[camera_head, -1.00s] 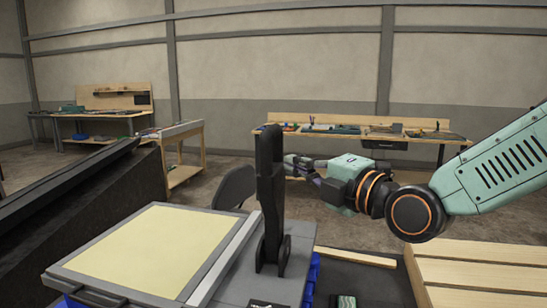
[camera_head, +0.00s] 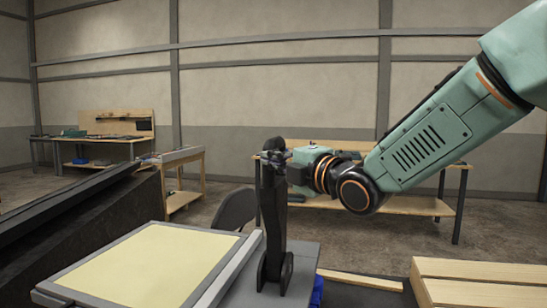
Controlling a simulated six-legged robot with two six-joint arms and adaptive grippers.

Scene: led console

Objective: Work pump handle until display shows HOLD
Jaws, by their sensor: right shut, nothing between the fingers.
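The dark pump handle (camera_head: 273,212) stands nearly upright on a hinge bracket at the right side of a grey console (camera_head: 300,257). My right gripper (camera_head: 272,158) comes in from the right at the handle's top end. Its shut fingers overlap the handle's upper part in the picture, with nothing held between them. I cannot tell whether they touch the handle. No display reading shows in this view. My left gripper is not in view.
A pale yellow panel (camera_head: 150,265) in a grey frame lies left of the handle. A dark sloped block (camera_head: 95,225) stands farther left. Slatted wood (camera_head: 480,283) lies at the lower right. A dark chair back (camera_head: 235,210) and workbenches (camera_head: 410,205) are behind.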

